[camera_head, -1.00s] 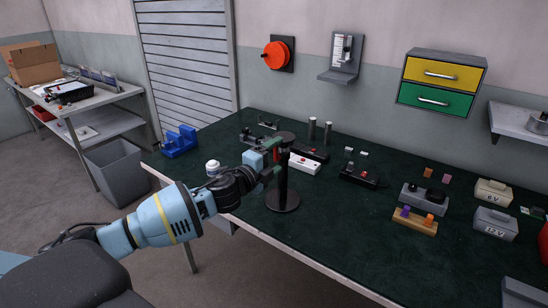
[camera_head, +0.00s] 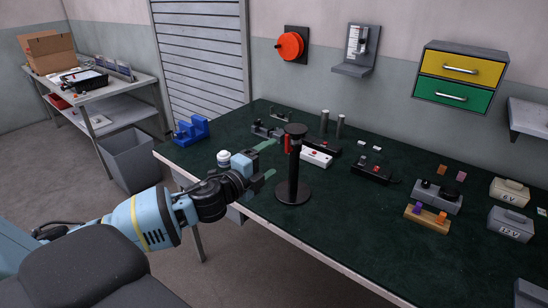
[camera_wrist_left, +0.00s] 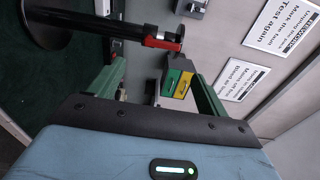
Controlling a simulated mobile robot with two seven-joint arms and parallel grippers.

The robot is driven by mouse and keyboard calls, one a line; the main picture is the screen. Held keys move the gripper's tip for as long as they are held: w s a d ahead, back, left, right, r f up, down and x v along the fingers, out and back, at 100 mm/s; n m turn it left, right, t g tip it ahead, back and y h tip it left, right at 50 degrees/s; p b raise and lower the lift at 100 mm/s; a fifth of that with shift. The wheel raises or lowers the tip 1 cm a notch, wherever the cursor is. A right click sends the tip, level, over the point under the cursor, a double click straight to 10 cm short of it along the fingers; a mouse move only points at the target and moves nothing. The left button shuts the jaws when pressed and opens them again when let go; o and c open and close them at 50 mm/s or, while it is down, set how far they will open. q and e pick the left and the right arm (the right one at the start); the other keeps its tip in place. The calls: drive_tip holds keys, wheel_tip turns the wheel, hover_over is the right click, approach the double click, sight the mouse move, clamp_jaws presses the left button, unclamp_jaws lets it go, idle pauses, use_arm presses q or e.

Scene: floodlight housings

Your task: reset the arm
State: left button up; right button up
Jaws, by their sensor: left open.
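My left gripper (camera_head: 267,159) is open, with its two green fingers apart and nothing between them. It is just left of a black stand (camera_head: 293,170) near the table's front edge. The stand is upright on a round base and has a red part (camera_head: 290,144) near its top. In the left wrist view, the open fingers of my left gripper (camera_wrist_left: 155,88) are empty. The stand's dark column and base (camera_wrist_left: 52,28) and the red-and-black part (camera_wrist_left: 163,40) lie beyond them. My right gripper is not in view.
The dark green table (camera_head: 330,225) holds a blue holder (camera_head: 191,131), a white-capped bottle (camera_head: 223,158), a white box with a red button (camera_head: 316,157) and an orange block base (camera_head: 427,219). A grey bin (camera_head: 131,160) stands left. The table's front middle is clear.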

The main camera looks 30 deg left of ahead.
use_arm(q)
drive_tip(key=shift+s, duration=0.15)
idle(0.4)
drive_tip(key=s+d+f+n+g, duration=0.1)
drive_tip(key=s+d+f+n, duration=0.25)
drive_tip(key=f, duration=0.35)
drive_tip(key=s+d+f+n+g, duration=0.25)
drive_tip(key=s+f, duration=0.25)
drive_tip(key=f, duration=0.3)
drive_tip(key=s+d+f+n+g, duration=0.1)
drive_tip(key=s+d+f+n, duration=0.2)
drive_tip(key=f, duration=0.4)
drive_tip(key=s+d+f+n+g, duration=0.2)
drive_tip(key=s+f, duration=0.4)
drive_tip(key=s, duration=0.6)
drive_tip(key=s+d+f+n+g, duration=0.2)
drive_tip(key=s+d+f+n, duration=0.3)
drive_tip(key=s, duration=0.7)
wheel_tip(320, 180, down, 2)
drive_tip(key=shift+s+f+n, duration=0.2)
drive_tip(key=shift+s+n, duration=0.2)
drive_tip(key=shift+n, duration=0.3)
